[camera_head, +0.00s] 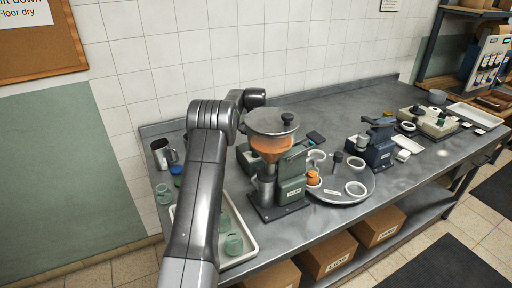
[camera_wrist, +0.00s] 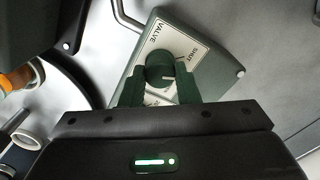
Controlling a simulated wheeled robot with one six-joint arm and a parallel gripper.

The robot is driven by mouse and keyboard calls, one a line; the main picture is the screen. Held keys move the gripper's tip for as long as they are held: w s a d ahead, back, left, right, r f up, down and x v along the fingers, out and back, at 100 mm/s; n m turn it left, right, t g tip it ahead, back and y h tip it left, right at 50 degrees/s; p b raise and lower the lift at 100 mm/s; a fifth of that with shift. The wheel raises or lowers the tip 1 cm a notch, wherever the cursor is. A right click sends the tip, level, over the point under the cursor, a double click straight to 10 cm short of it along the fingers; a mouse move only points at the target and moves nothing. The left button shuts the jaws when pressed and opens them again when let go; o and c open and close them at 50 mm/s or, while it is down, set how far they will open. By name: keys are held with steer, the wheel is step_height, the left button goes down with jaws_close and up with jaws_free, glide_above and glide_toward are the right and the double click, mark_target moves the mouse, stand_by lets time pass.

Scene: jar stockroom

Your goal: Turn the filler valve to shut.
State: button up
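The filler (camera_head: 291,180) stands on the bench, with an orange-filled hopper (camera_head: 270,148) on top. In the wrist view the valve plate (camera_wrist: 155,40) is a pale label reading VALVE and SHUT on a grey-green housing (camera_wrist: 215,70). A round dark green valve knob (camera_wrist: 159,68) sits on it. A short white mark on the knob points toward the lower right of the picture, not at the word SHUT. My gripper (camera_wrist: 160,88) has one finger on each side of the knob, seemingly touching it. A second label word is mostly hidden. The head view does not clearly show my gripper.
A round turntable (camera_head: 338,188) with white rings is right of the filler. A blue-grey machine (camera_head: 377,146) stands further right. A metal mug (camera_head: 162,154) stands at the left.

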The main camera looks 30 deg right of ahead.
steer(key=shift+r+n+p, duration=0.1)
steer(key=shift+n+p, duration=0.4)
steer(key=shift+n, duration=1.8)
steer(key=o, duration=1)
steer(key=shift+c, duration=0.2)
step_height(320, 180, up, 14)
steer(key=b, duration=0.1)
steer(key=shift+f, duration=0.3)
step_height(320, 180, down, 14)
steer(key=shift+r+p, duration=0.2)
steer(key=shift+p, duration=0.3)
